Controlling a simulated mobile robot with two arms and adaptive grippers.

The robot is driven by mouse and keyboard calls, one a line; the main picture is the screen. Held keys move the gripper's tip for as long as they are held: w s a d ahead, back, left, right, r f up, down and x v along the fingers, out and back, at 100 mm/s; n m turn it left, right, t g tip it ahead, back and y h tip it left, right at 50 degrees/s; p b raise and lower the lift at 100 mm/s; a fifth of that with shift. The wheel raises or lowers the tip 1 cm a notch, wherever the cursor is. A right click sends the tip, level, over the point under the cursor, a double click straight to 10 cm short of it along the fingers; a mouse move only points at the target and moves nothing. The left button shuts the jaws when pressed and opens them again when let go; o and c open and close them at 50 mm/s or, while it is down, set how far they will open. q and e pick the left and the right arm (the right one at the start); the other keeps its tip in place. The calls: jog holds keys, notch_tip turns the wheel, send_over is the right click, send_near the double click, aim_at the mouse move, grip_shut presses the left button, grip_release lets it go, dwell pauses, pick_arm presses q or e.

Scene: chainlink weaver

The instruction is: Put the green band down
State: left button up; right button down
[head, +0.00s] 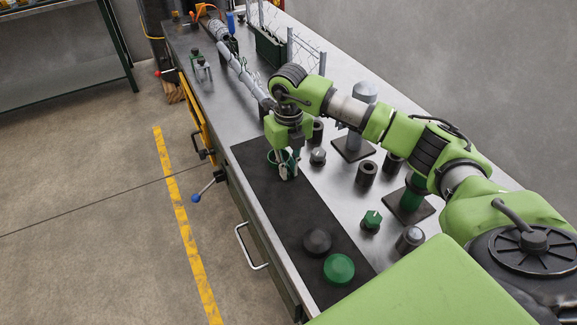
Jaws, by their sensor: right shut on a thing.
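My right gripper (287,171) points down over the far end of the black mat (290,217). It is shut on the green band (271,158), a small green ring that shows partly beside and between the fingers. The fingers hide part of the band. The band is at or just above the mat; I cannot tell whether it touches. My left gripper is not in view.
A dark dome cap (317,241) and a green dome cap (339,268) sit at the mat's near end. Right of the mat stand a green hex nut (371,221), dark cylinders (366,174) and posts on square bases (409,206). The mat's middle is clear.

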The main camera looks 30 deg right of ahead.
jog(key=shift+f, duration=0.2)
jog(key=c, duration=2.1)
grip_release()
jog(key=shift+r, duration=0.1)
jog(key=shift+r, duration=0.55)
jog(key=shift+r+b, duration=1.2)
jog(key=shift+r, duration=4.4)
